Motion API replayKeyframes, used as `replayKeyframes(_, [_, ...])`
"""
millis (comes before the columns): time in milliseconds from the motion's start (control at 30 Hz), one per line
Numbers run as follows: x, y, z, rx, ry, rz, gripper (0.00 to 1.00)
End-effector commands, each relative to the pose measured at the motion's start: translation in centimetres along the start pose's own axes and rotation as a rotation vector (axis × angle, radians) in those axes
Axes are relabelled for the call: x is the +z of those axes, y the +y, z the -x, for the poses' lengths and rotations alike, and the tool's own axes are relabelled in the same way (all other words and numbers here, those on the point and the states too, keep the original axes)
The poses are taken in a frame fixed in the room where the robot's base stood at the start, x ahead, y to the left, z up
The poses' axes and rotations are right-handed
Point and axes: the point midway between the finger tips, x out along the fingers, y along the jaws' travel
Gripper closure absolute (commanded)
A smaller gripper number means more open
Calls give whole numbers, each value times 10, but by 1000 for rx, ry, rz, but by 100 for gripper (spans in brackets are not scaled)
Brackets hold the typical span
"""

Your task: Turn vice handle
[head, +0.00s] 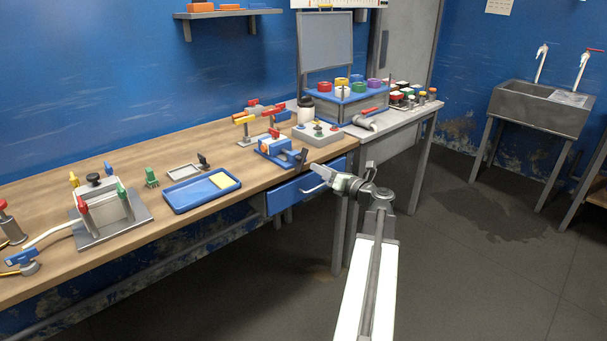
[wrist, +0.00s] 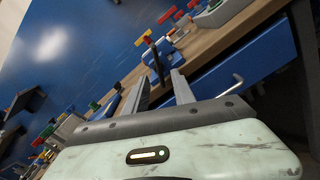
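The blue vice (head: 276,150) sits at the front edge of the wooden workbench. Its black handle (head: 302,158) stands up, tilted, at its right front end. In the wrist view the dark handle (wrist: 157,62) shows ahead, between the two fingers in the picture, with the blue vice (wrist: 166,47) behind it. My gripper (head: 320,172) is in front of the bench edge, to the right of and a little below the handle in the head view. In the wrist view my gripper (wrist: 160,77) has its fingers apart with nothing between them. It appears clear of the handle.
A blue drawer (head: 290,195) with a silver handle (wrist: 229,85) is under the bench, close to my gripper. A grey control box (head: 318,133) stands behind the vice. A blue tray (head: 201,191) lies to its left. The floor right of my arm is clear.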

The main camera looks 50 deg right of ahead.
Motion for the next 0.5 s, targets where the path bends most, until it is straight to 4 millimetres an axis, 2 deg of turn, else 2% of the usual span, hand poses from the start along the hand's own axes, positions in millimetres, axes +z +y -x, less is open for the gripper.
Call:
replayKeyframes(133, [1, 2, -14, 4, 3, 1, 69])
replayKeyframes(400, [1, 2, -64, 5, 4, 1, 69])
replayKeyframes(500, [1, 3, -75, 5, 4, 2, 69])
